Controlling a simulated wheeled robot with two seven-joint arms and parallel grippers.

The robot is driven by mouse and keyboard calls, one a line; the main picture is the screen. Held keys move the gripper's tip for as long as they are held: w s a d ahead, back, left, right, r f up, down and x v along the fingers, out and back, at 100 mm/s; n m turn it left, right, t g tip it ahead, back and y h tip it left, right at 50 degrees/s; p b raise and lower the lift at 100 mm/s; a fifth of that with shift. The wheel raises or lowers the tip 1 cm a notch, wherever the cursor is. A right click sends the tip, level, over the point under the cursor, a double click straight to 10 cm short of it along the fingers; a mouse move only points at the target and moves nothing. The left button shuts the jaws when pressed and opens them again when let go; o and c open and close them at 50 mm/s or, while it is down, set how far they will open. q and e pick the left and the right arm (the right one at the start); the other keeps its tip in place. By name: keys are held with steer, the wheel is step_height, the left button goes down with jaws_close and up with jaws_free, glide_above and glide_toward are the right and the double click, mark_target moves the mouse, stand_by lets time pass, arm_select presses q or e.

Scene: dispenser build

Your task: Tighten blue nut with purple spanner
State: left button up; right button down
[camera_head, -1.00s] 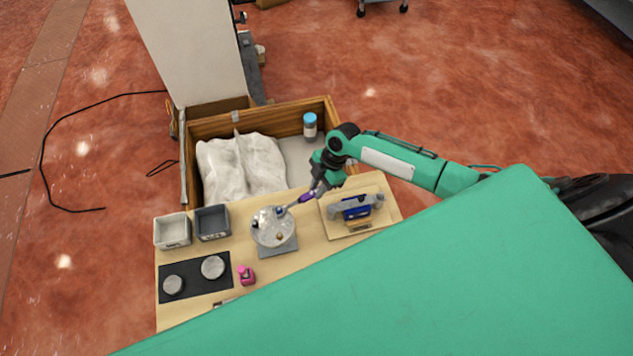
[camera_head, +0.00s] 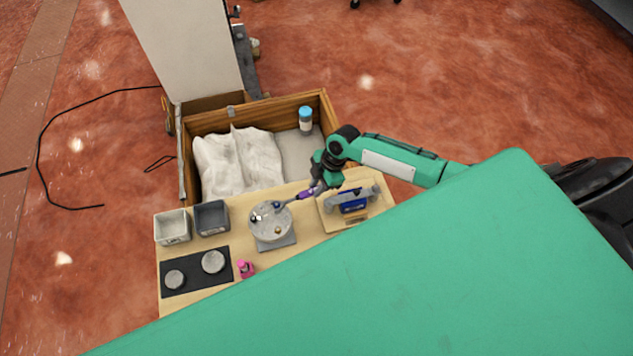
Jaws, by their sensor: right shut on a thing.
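My right gripper (camera_head: 319,183) is shut on the purple spanner (camera_head: 305,194). The spanner points down and to the left, and its head reaches over the round grey disc (camera_head: 270,223) on a grey base. A small blue nut (camera_head: 277,205) sits near the disc's upper right edge, at the spanner's head. I cannot tell whether the spanner fits around the nut or only lies beside it. Other small fittings, one brass coloured, sit on the disc. My left gripper is not in view.
Two small bins, white (camera_head: 173,228) and dark grey (camera_head: 211,218), stand left of the disc. A black mat (camera_head: 196,272) holds two round grey pieces. A pink item (camera_head: 245,269) lies nearby. A blue tool (camera_head: 353,201) rests on a wooden board at right. Behind is a wooden crate (camera_head: 262,112).

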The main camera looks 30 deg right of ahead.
steer(key=shift+s+a+m+t+p, duration=0.1)
steer(key=shift+s+m+t+p, duration=0.2)
steer(key=shift+s+m+p, duration=0.65)
steer(key=shift+w, duration=0.15)
steer(key=shift+w+n+b, duration=0.5)
steer(key=shift+n+b, duration=0.15)
steer(key=shift+b, duration=0.15)
steer(key=shift+r, duration=0.1)
steer(key=shift+r+p, duration=1.6)
steer(key=shift+r, duration=0.35)
